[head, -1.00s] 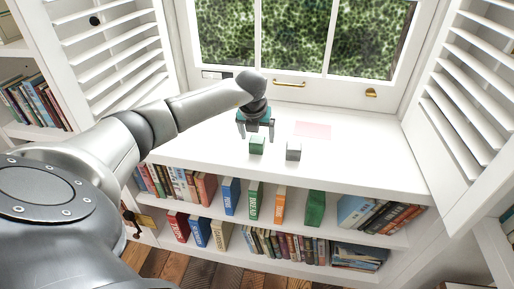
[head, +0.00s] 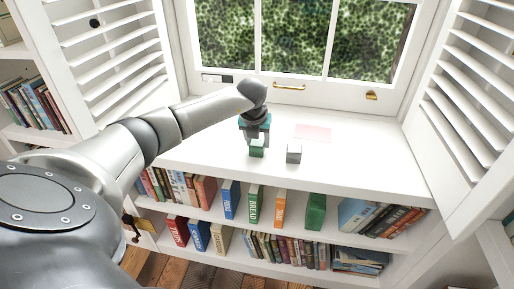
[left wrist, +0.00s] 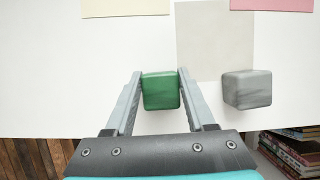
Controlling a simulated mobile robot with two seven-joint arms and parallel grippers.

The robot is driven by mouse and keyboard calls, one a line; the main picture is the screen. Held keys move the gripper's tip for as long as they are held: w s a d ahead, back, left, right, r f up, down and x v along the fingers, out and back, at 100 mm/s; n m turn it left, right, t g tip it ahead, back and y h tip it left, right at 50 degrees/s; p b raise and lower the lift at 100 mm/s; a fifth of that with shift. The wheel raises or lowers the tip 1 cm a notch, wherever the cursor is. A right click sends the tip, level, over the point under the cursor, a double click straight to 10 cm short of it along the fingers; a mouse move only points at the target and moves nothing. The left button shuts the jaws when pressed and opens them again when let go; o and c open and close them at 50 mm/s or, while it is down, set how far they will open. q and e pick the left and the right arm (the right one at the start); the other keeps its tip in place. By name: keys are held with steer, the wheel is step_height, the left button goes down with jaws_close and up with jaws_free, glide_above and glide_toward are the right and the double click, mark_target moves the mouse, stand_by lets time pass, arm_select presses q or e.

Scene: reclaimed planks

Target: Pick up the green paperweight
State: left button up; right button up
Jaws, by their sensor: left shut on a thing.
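The green paperweight (head: 257,152) is a small cube on the white window-seat top, near its front edge. My left gripper (head: 257,143) is down over it and shut on it. In the left wrist view the green paperweight (left wrist: 160,91) sits between the two fingertips, with a finger against each side. I cannot tell any gap between the cube and the surface. My right gripper is not in view.
A grey cube (head: 293,153) stands just right of the green one. A pink sheet (head: 313,132) lies behind it; the wrist view also shows a pale grey sheet (left wrist: 215,40) and a cream sheet (left wrist: 125,7). Bookshelves (head: 300,236) lie below the front edge.

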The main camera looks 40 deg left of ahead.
arm_select(q)
jaws_close()
steer(key=shift+r, duration=0.1)
